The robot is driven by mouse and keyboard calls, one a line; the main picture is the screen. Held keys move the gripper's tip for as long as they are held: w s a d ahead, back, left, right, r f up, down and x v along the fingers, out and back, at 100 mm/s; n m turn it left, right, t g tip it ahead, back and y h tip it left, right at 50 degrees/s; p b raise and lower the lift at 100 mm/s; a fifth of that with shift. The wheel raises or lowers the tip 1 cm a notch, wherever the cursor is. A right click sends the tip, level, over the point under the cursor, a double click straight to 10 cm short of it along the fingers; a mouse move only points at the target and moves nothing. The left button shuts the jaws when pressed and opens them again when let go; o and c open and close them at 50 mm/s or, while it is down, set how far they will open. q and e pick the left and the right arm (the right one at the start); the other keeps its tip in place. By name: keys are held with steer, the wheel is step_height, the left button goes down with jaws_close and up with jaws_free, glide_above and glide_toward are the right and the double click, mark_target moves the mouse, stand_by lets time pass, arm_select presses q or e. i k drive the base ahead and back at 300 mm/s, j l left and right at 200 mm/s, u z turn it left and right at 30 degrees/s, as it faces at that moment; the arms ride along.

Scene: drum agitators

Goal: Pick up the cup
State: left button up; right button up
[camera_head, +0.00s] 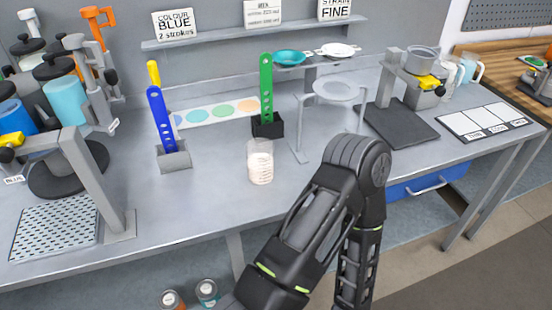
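A clear cup (260,163) with pale, cream-coloured contents in its lower part stands upright near the front edge of the grey bench (215,205). Nothing touches it. One black arm of mine rises from the bottom of the view, with its bent joint to the right of the cup and apart from it. No gripper fingers show in this view, so I cannot see either gripper.
A blue paddle (160,118) in a grey holder and a green paddle (266,85) in a black holder stand behind the cup. A ring stand (301,125) is behind it to the right. Drum agitators (66,100) crowd the left. Bench surface beside the cup is clear.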

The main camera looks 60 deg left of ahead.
mark_target(260, 151)
steer(key=k+j+z, duration=0.15)
steer(key=k+j, duration=0.35)
steer(key=k+j+z, duration=0.2)
steer(key=k+j, duration=0.25)
steer(key=k+l, duration=0.05)
steer(key=k, duration=0.05)
